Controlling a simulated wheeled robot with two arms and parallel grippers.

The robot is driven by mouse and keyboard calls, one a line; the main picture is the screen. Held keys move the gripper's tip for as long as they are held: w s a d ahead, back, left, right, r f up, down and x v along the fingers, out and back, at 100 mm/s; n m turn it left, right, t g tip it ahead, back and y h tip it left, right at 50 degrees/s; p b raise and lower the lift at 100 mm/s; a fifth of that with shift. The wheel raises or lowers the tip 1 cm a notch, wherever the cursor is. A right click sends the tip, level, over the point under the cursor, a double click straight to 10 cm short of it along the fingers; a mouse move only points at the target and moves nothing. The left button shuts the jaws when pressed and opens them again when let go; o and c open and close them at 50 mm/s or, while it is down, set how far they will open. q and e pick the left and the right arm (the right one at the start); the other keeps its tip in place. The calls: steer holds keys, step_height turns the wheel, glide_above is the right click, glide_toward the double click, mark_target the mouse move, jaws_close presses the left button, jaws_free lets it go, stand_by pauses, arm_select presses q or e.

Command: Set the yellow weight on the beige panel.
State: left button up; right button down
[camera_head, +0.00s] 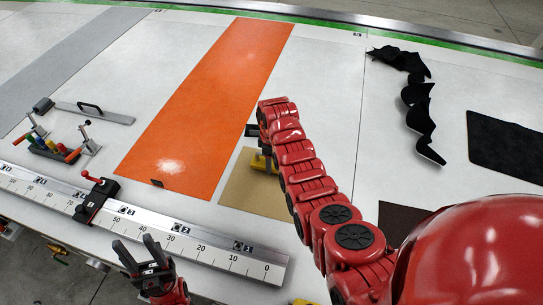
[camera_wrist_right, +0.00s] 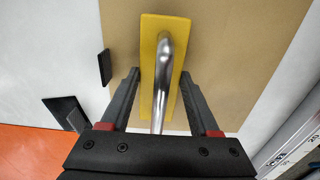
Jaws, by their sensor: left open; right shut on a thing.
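The yellow weight (camera_head: 262,163) is partly hidden behind my right arm in the head view. In the right wrist view the yellow weight (camera_wrist_right: 150,88) is a flat yellow block with a bent metal handle. The beige panel (camera_head: 245,192) lies on the white table right of the orange strip, and it fills much of the right wrist view (camera_wrist_right: 235,60). My right gripper (camera_wrist_right: 160,85) is shut on the weight's handle, over the panel. I cannot tell whether the block touches the panel. My left gripper (camera_head: 139,254) is open and empty in front of the ruler rail.
The ruler rail (camera_head: 140,222) with a red and black stop (camera_head: 97,200) runs along the front edge. An orange panel (camera_head: 210,105) lies left of the beige one. Black pieces (camera_head: 415,95) and a dark mat (camera_head: 505,145) lie at right. Clamps (camera_head: 60,140) stand at left.

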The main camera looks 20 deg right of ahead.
steer(key=shift+f+p, duration=0.3)
steer(key=shift+f, duration=0.35)
steer(key=c, duration=0.6)
jaws_free()
steer(key=shift+f, duration=0.1)
steer(key=o, duration=0.5)
